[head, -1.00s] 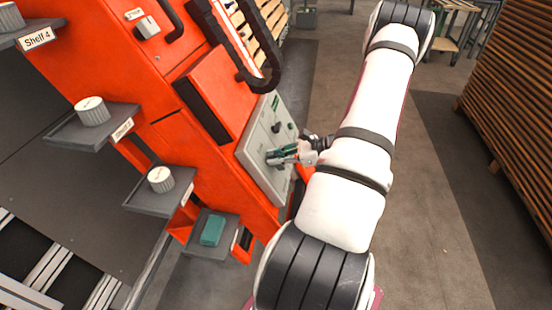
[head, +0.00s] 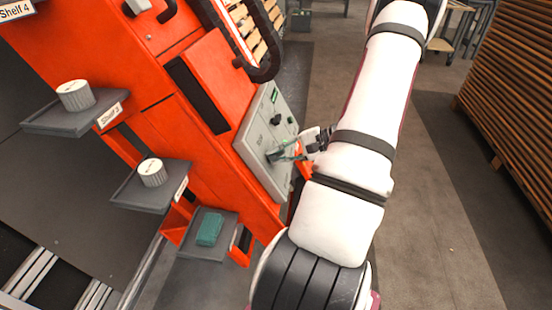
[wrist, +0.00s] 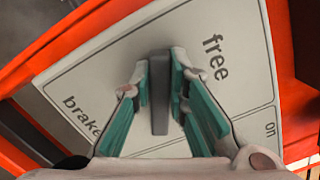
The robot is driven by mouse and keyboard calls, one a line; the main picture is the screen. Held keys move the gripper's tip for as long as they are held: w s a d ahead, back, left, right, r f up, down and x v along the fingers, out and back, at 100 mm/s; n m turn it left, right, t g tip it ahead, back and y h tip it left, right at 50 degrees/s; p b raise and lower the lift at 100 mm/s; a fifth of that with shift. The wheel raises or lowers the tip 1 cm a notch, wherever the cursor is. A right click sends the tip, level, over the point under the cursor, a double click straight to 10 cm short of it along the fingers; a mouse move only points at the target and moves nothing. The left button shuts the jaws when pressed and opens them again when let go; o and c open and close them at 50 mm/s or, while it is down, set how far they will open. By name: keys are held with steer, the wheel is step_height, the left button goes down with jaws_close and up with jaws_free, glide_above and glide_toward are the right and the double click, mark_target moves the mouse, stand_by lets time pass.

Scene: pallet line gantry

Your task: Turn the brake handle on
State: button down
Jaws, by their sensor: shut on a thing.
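The brake handle (wrist: 159,95) is a dark grey bar on a pale panel (wrist: 85,70). In the wrist view it stands roughly upright in the picture, between the teal fingers of my gripper (wrist: 160,88), which are shut on it. The word "free" is printed to the upper right of the handle, "brake" to the lower left and "on" at the far right. In the head view the panel (head: 250,140) is on the side of the orange machine, and my gripper (head: 277,154) is at its lower part. The fingers partly hide the handle there.
The orange machine (head: 150,75) carries small grey shelves on its left, with white knobbed cylinders (head: 152,172) and a teal block (head: 209,228). A dark cable loop (head: 262,72) hangs above the panel. Stacked wood (head: 510,110) stands at the right, with open floor between.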

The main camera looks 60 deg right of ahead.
steer(key=n+b, duration=0.2)
steer(key=n, duration=0.1)
steer(key=f+n+b, duration=0.1)
steer(key=n+b, duration=0.1)
steer(key=shift+s+g, duration=0.3)
steer(key=shift+n, duration=0.4)
steer(key=c, duration=1.6)
jaws_free()
steer(key=shift+o, duration=0.2)
steer(key=shift+r, duration=0.1)
steer(key=v, duration=1.2)
steer(key=shift+a, duration=0.1)
